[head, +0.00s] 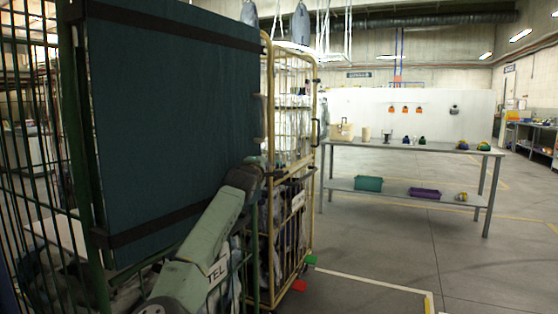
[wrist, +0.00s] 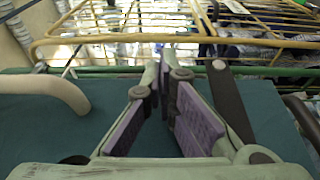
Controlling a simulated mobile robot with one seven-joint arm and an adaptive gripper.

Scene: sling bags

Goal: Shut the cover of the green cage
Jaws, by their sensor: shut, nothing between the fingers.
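The green cage (head: 75,150) stands at the left of the head view, with dark green bars. Its dark teal cover (head: 175,85) is a broad flat panel, upright in the head view, with black straps across its top and bottom. A pale curved handle (head: 258,118) is at the cover's right edge. In the wrist view the cover (wrist: 90,130) lies behind my gripper (wrist: 166,62), with a pale handle (wrist: 45,88) at the left. My gripper is shut and empty, its purple-padded fingers close together by the cover's edge. In the head view my arm hides the cover's lower right corner.
A yellow cage (head: 300,150) with bagged items stands just right of the green cage. A grey table (head: 410,147) with small objects, plus a teal bin (head: 368,183) and a purple bin (head: 424,193) on its lower shelf, stands farther back. The floor at right is clear.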

